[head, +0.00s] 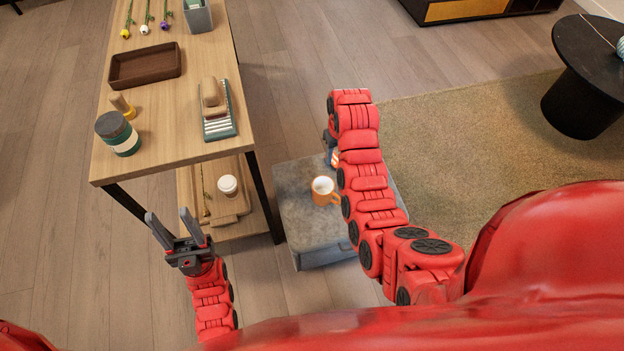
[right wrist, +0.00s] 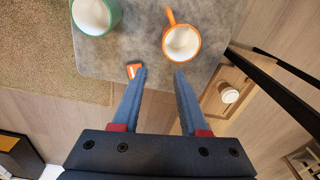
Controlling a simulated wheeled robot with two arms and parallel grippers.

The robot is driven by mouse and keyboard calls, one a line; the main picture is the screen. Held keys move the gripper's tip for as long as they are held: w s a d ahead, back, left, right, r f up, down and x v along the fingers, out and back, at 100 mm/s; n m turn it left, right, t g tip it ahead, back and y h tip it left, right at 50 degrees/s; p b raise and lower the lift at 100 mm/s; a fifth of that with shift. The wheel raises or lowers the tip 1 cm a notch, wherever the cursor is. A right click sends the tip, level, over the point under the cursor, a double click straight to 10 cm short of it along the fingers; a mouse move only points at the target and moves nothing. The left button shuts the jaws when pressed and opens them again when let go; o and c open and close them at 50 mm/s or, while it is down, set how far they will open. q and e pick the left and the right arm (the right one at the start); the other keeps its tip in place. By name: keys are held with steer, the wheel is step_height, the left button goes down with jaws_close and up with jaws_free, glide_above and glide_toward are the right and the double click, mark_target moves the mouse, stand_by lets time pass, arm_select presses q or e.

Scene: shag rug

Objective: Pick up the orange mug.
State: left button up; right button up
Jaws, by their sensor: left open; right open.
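The orange mug (head: 324,190) stands upright on a grey ottoman (head: 308,230), with a pale inside. In the right wrist view the orange mug (right wrist: 168,50) is beyond the fingertips, slightly right of centre, its handle pointing up the picture. My right gripper (right wrist: 160,75) is open with nothing between its fingers. It is above the ottoman, apart from the mug. In the head view my right arm mostly hides this gripper. My left gripper (head: 167,213) is open and empty, beside the wooden table's near end.
A green mug (right wrist: 97,14) and a small orange-and-white item (right wrist: 134,69) are also on the ottoman. The wooden table (head: 165,165) at left holds a jar (head: 118,134), a brown tray (head: 145,66) and other things. A white cup (head: 228,185) stands on its lower shelf.

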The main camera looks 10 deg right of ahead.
steer(key=shift+g, duration=0.3)
steer(key=shift+s+a+f+b, duration=0.1)
steer(key=shift+s+f+b, duration=0.25)
steer(key=shift+f+b, duration=1.7)
steer(key=shift+s+a+f+b, duration=0.2)
steer(key=shift+s+f, duration=0.15)
steer(key=shift+f, duration=3.4)
steer(key=shift+s+a+f+b, duration=0.1)
steer(key=shift+s+f+b, duration=0.25)
steer(key=shift+f+b, duration=1.7)
steer(key=shift+f+p, duration=0.8)
steer(key=shift+p, duration=0.1)
jaws_close()
